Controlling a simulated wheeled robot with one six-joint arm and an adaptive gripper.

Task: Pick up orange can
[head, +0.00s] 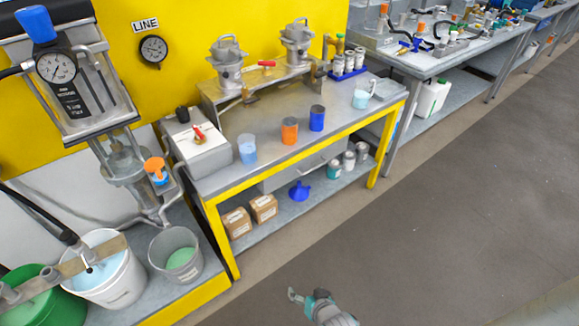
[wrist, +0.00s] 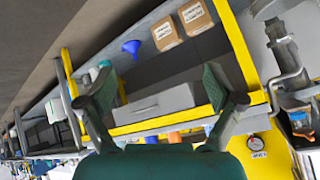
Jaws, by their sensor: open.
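The orange can (head: 289,131) stands upright on the grey top of the yellow-framed workbench, between a light blue beaker (head: 247,148) and a blue can (head: 317,118). In the wrist view the picture is upside down and a small orange shape (wrist: 175,136) shows past the bench edge, likely the can. My gripper (head: 308,300) is at the bottom of the head view, over the floor in front of the bench, well apart from the can. In the wrist view my gripper (wrist: 158,92) has its two fingers spread wide with nothing held between them.
The bench's yellow front rail (head: 300,150) lies between my gripper and the can. Cardboard boxes (head: 263,208) and a blue funnel (head: 299,191) sit on the lower shelf. A clear jug (head: 361,97) stands at the bench's right end. The floor (head: 440,220) at right is free.

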